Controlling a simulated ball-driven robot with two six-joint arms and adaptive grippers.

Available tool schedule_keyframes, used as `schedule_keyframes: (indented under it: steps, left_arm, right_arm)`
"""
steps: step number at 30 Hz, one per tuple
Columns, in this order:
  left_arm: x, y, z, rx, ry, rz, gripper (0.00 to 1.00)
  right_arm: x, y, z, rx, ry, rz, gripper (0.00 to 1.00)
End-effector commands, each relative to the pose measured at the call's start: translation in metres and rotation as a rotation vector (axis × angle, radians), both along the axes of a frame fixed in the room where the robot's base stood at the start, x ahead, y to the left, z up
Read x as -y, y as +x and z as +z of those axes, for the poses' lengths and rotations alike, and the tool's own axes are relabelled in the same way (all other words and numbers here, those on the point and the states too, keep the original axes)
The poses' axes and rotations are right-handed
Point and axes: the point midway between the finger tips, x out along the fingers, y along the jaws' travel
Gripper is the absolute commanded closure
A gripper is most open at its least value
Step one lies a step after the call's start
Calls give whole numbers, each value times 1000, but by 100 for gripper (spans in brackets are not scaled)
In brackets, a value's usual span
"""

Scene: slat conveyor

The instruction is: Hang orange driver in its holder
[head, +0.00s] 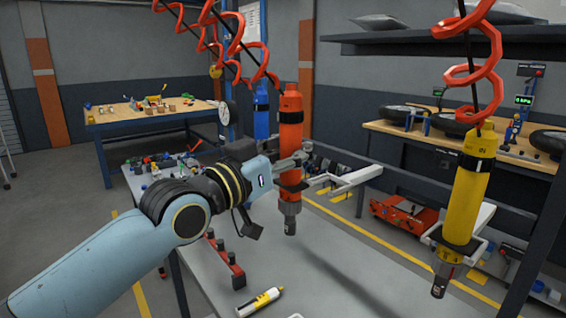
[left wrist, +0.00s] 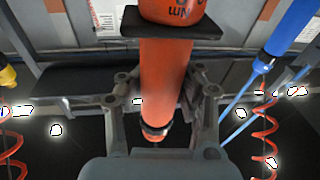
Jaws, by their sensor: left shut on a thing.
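The orange driver (head: 290,135) hangs upright from a red coiled hose above the grey table. My left gripper (head: 296,163) is shut on its body, below the dark collar. In the left wrist view the orange driver (left wrist: 166,75) stands between the two fingers of my left gripper (left wrist: 165,105). An empty pale forked holder (head: 350,178) sticks out just right of the driver, and the driver is apart from it. My right gripper is not in view.
A yellow driver (head: 468,190) sits in a similar holder at the right. A blue driver (head: 261,112) hangs behind the orange one. On the grey table (head: 325,275) lie a yellow-and-white tube (head: 259,301) and a red bar with dark knobs (head: 226,262).

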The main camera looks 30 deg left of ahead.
Motion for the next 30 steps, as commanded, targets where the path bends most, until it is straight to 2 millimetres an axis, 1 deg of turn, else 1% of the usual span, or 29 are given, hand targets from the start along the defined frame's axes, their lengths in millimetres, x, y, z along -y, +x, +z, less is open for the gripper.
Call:
schedule_keyframes:
  steps: [1,9,24,30]
  left_arm:
    - [2,5,-5,3,-1,0,100]
    - [11,30,-11,2,-2,0,100]
    - [27,77,-9,1,-1,-1,100]
    - [31,89,-9,1,-1,-1,100]
  right_arm:
    - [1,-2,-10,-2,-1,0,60]
    - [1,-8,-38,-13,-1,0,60]
    - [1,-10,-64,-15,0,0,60]
    - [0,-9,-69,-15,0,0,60]
